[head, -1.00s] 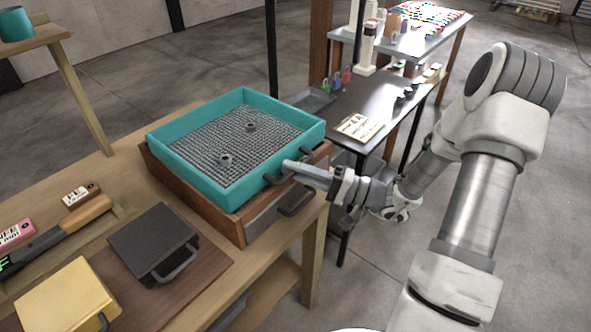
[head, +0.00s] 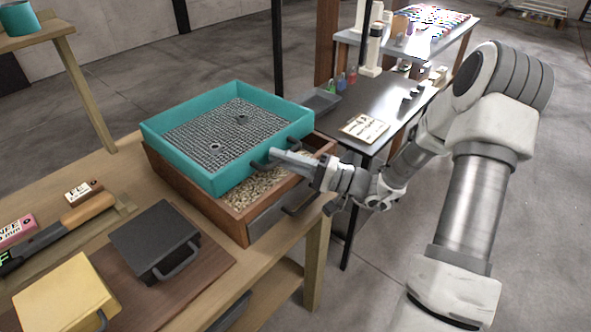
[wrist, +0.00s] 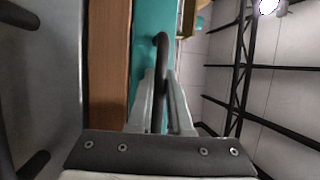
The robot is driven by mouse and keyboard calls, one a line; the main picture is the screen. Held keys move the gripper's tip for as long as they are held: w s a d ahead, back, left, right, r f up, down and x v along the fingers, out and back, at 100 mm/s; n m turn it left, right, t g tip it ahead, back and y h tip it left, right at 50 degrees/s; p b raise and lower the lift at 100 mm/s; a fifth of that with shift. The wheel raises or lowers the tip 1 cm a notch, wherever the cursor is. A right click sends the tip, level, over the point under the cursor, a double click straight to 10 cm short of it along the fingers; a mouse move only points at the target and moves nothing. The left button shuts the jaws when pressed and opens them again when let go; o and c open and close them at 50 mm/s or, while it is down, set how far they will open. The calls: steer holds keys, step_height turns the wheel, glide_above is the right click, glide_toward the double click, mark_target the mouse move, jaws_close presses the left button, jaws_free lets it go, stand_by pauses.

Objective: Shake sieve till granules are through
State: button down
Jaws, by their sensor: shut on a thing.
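The teal sieve (head: 178,163) is a square frame with a grey mesh (head: 225,133). Two small dark ring-shaped pieces lie on the mesh, one near the front (head: 215,146) and one farther back (head: 241,117). No loose granules can be made out on the mesh. The sieve sits over a wooden box (head: 232,228), shifted toward its far left side. Pale granules (head: 262,186) show in the box along the uncovered near edge. My gripper (head: 272,158) is shut on the sieve's dark handle (wrist: 161,50) at its right side.
A black block with a handle (head: 152,240) and a yellow block (head: 66,297) lie on the bench in front. A dark side table (head: 375,105) stands behind my arm, with a card (head: 364,128) and a grey tray (head: 321,101) on it.

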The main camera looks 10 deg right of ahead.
steer(key=shift+w+a+r, duration=0.1)
steer(key=shift+w, duration=0.1)
steer(key=c, duration=0.8)
jaws_free()
steer(key=shift+a, duration=0.1)
steer(key=shift+c, duration=0.2)
steer(key=shift+f, duration=0.2)
steer(key=s+a+r+p+v, duration=0.1)
steer(key=s+v, duration=0.1)
steer(key=v, duration=2)
steer(key=shift+s+d, duration=0.15)
steer(key=shift+d, duration=0.15)
steer(key=shift+r, duration=0.1)
